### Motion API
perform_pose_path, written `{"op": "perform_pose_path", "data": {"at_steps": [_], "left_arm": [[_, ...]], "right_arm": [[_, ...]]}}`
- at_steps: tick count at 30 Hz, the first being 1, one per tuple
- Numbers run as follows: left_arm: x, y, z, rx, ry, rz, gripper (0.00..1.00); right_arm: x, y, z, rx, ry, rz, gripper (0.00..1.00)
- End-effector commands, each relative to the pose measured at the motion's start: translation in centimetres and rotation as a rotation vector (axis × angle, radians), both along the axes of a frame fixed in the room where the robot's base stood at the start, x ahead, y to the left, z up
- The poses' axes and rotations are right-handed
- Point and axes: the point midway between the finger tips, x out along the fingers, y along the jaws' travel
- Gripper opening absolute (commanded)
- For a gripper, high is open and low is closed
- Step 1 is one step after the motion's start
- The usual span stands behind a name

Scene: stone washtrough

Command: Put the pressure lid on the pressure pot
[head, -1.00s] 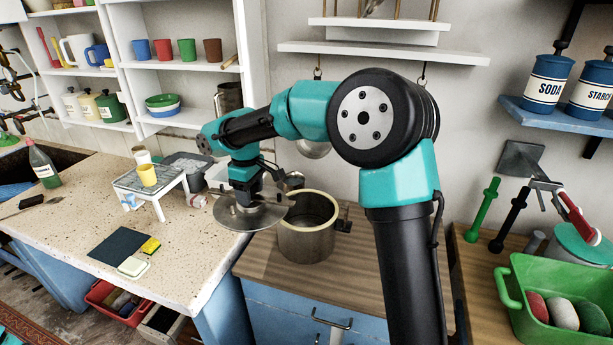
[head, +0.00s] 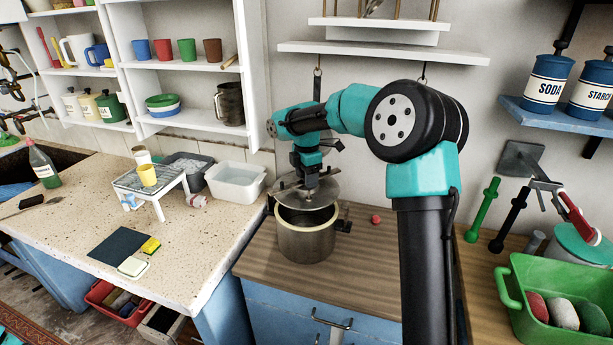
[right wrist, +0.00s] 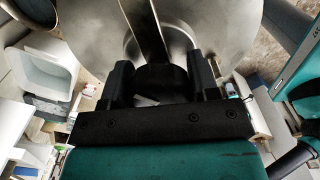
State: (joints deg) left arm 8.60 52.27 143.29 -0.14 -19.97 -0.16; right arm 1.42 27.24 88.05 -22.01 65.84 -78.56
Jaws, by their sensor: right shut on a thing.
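The pressure pot (head: 305,240) is a grey metal pot with a pale rim and a dark side handle, standing on the wooden counter. My right gripper (head: 308,184) is shut on the pressure lid (head: 320,197), a round metal disc, and holds it above the pot's back rim. The lid looks tilted, and the front of the pot's opening shows below it. In the right wrist view, my right gripper (right wrist: 160,82) grips the middle of the lid (right wrist: 200,30), which fills the top of the picture. My left gripper is not in view.
A small red object (head: 375,219) lies on the wooden counter (head: 270,262) right of the pot. A white tub (head: 236,182) and a small white stand (head: 150,182) are on the speckled counter at left. A green bin (head: 560,300) stands at right.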

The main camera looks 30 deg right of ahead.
Motion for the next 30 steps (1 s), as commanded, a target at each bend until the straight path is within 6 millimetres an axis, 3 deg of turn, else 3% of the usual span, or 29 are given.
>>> {"op": "perform_pose_path", "data": {"at_steps": [11, 30], "left_arm": [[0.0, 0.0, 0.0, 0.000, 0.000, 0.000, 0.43], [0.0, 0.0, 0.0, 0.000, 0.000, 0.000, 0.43]], "right_arm": [[0.0, 0.0, -0.1, 0.000, -0.001, -0.002, 0.00], [0.0, 0.0, -3.7, -0.001, -0.002, -0.002, 0.00]]}}
